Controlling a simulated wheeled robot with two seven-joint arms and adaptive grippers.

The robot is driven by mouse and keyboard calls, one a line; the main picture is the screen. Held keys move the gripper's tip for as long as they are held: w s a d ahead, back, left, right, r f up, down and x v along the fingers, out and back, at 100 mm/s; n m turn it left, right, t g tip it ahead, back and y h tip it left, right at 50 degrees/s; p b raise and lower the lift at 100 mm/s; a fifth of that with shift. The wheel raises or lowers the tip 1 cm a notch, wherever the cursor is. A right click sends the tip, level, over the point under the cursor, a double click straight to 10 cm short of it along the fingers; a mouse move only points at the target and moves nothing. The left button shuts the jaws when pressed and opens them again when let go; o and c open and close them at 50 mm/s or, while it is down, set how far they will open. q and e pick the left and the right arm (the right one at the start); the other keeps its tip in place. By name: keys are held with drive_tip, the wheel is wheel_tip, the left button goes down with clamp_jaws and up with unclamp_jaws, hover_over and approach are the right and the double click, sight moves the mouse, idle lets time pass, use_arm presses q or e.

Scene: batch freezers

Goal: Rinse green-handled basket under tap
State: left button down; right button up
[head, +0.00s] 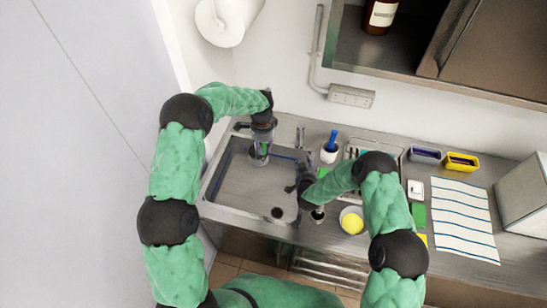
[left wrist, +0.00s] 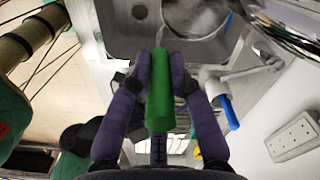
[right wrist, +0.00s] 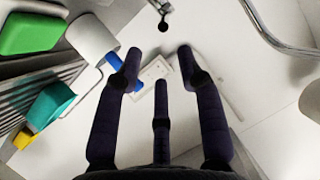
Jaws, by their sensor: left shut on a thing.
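My left gripper (head: 262,143) is over the back of the sink (head: 232,190). It is shut on a green handle (left wrist: 160,90), which also shows below the fingers in the head view (head: 264,149). The basket (left wrist: 192,18) at the far end of the handle is partly visible, pale and rounded, over the sink. A chrome tap (head: 300,136) stands behind the sink. A curved chrome pipe (right wrist: 270,30) shows in the right wrist view. My right gripper (head: 305,188) is by the sink's right edge; its fingers (right wrist: 158,70) are spread and empty. I cannot tell whether water runs.
A white cup (head: 328,153) with a blue-handled tool (head: 333,139) stands right of the tap. A bowl with something yellow (head: 352,222), a rack (head: 393,150), yellow and purple tubs and a striped cloth (head: 462,215) fill the counter. A shelf (head: 400,45) hangs above.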

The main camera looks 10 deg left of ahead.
sight(301, 136)
drive_tip(key=shift+w, duration=0.1)
drive_tip(key=c, duration=0.7)
drive_tip(key=shift+w+d+f, duration=0.2)
drive_tip(key=shift+w+d, duration=0.1)
clamp_jaws()
drive_tip(key=w+d+f+g, duration=0.3)
drive_tip(key=w+d+g, duration=0.3)
drive_tip(key=w+d, duration=0.1)
wheel_tip(301, 136, up, 6)
drive_tip(key=w+d+n+g+y, duration=0.2)
drive_tip(key=d+n+g+y, duration=0.1)
drive_tip(key=y, duration=0.1)
drive_tip(key=w+a+f, duration=0.3)
drive_tip(key=a+f, duration=0.3)
drive_tip(key=a, duration=0.3)
drive_tip(key=shift+a+f, duration=0.2)
